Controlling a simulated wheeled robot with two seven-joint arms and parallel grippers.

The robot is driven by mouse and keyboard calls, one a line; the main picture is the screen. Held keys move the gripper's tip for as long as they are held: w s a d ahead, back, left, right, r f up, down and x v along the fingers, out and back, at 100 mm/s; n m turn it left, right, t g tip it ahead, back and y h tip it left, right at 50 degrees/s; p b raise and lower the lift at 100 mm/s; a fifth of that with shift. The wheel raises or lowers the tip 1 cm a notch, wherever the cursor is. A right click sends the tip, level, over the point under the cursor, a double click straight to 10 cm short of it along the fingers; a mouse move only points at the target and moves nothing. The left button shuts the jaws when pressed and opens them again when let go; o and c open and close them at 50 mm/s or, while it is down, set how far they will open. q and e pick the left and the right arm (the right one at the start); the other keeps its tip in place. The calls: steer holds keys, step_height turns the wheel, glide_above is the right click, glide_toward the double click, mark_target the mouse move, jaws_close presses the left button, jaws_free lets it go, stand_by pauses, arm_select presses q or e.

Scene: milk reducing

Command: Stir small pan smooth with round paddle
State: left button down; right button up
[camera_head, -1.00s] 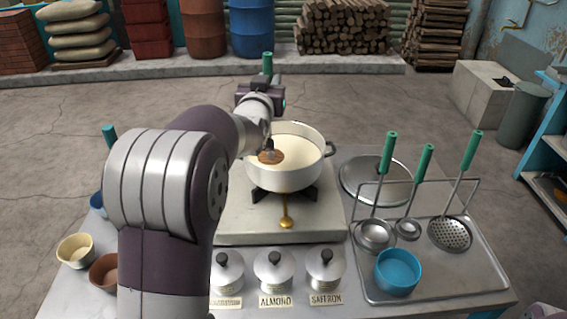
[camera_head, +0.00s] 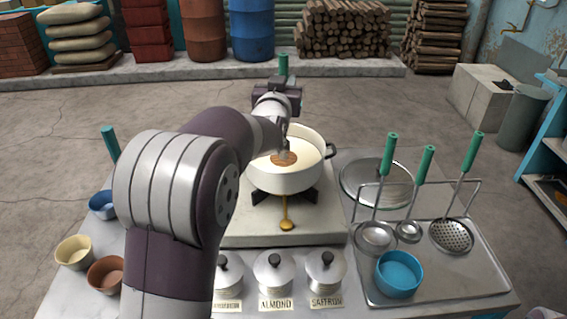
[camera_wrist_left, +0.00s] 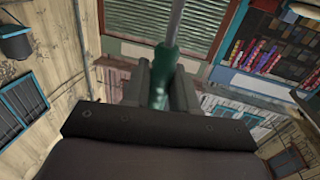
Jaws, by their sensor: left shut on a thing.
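The white pan (camera_head: 283,183) sits on the stove in the middle of the table, filled with pale, milky liquid (camera_head: 307,148). My left gripper (camera_head: 280,98) is above the pan, shut on the green handle (camera_head: 283,64) of the paddle. The handle also shows between the jaws in the left wrist view (camera_wrist_left: 162,80). The paddle's brown round disc (camera_head: 284,158) shows at the liquid's surface, near the pan's middle. My arm and wrist hide most of the shaft and the pan's left side. My right gripper is not in view.
A tray (camera_head: 460,285) at right holds a blue cup (camera_head: 398,273) and a rack with green-handled ladles. A lid (camera_head: 350,190) lies right of the stove. Lidded, labelled jars (camera_head: 274,273) stand in front. Bowls (camera_head: 74,252) and another green handle (camera_head: 110,142) are at left.

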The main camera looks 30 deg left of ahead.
mark_target(283, 54)
arm_select(q)
steer(key=shift+r+p, duration=2.75)
steer(key=shift+r, duration=1.65)
steer(key=shift+r+p, duration=0.5)
steer(key=shift+r, duration=0.35)
steer(key=shift+f, duration=0.1)
steer(key=shift+f, duration=0.1)
